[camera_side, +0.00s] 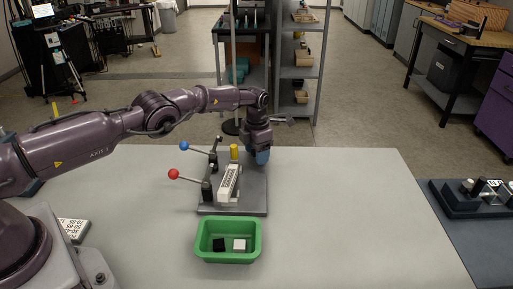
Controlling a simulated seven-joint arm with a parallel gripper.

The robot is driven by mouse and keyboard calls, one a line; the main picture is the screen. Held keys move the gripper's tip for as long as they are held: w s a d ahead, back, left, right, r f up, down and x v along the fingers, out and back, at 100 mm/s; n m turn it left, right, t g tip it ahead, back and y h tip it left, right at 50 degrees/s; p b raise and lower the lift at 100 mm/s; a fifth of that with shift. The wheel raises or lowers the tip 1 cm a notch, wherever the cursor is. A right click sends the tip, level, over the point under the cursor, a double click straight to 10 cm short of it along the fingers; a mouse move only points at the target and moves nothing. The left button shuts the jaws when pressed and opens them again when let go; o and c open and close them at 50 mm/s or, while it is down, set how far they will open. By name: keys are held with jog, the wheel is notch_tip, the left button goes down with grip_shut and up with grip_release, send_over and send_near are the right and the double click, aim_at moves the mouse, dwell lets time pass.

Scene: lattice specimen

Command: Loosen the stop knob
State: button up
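A grey fixture plate (248,203) lies on the table and carries a white lattice specimen (229,182) with dark openings. Left of the specimen are two dark clamps, one with a red ball handle (174,174) and one with a blue ball handle (184,146). A yellow upright cylinder (234,152) stands behind the specimen; I cannot tell if it is the stop knob. My gripper (262,158) points down over the plate's back right, right of the yellow cylinder and apart from it. Its blue lower end is too small to show the finger gap or any knob there.
A green tray (228,258) in front of the plate holds a black block (219,245) and a white block (239,245). A patterned white board (73,230) lies at the left. A dark rack (480,197) stands at the right. The table right of the plate is clear.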

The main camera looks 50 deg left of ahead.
jog(key=shift+r, duration=0.1)
jog(key=shift+r, duration=2.65)
